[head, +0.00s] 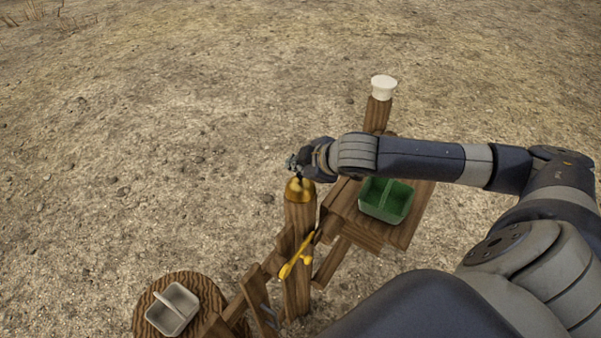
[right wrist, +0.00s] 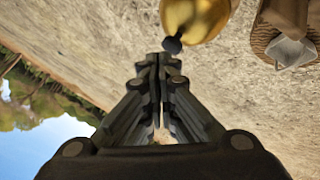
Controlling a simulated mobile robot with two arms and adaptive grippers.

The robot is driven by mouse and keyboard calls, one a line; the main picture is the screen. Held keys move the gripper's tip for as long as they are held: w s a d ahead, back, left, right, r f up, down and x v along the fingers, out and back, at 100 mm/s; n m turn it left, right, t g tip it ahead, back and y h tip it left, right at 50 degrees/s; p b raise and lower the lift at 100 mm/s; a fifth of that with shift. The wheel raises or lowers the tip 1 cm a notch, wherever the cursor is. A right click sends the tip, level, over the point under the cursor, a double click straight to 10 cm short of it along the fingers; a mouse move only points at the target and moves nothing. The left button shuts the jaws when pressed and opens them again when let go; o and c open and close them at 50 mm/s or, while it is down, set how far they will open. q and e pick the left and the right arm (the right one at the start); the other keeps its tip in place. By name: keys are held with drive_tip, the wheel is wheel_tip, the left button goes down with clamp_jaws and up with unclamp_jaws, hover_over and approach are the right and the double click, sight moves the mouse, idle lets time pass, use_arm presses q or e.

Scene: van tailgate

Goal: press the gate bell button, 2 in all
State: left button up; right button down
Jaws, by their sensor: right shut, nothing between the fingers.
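The gate bell is a gold dome (head: 300,190) on top of a wooden post. In the right wrist view the bell (right wrist: 196,18) is at the top, with its small dark button (right wrist: 172,44) at the dome's lower left edge. My right gripper (head: 292,163) is shut and empty, just above the bell in the head view. In the right wrist view its closed fingertips (right wrist: 159,62) are close below the button. I cannot tell whether they touch it. In the head view the gripper partly hides the bell's top. My left gripper is not in view.
A green basket (head: 373,208) stands on a wooden bench right of the post. A grey basket (head: 162,318) sits on a round stump at lower left. A yellow latch-like piece (head: 298,256) is beside the post. A white-capped post (head: 383,88) stands behind. The ground at left is open.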

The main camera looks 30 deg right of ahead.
sight(298, 176)
drive_tip(key=shift+f, duration=0.6)
idle(0.4)
idle(0.3)
drive_tip(key=shift+r+p, duration=0.9)
drive_tip(key=shift+r, duration=0.1)
wheel_tip(298, 176, up, 5)
drive_tip(key=p, duration=0.5)
idle(0.5)
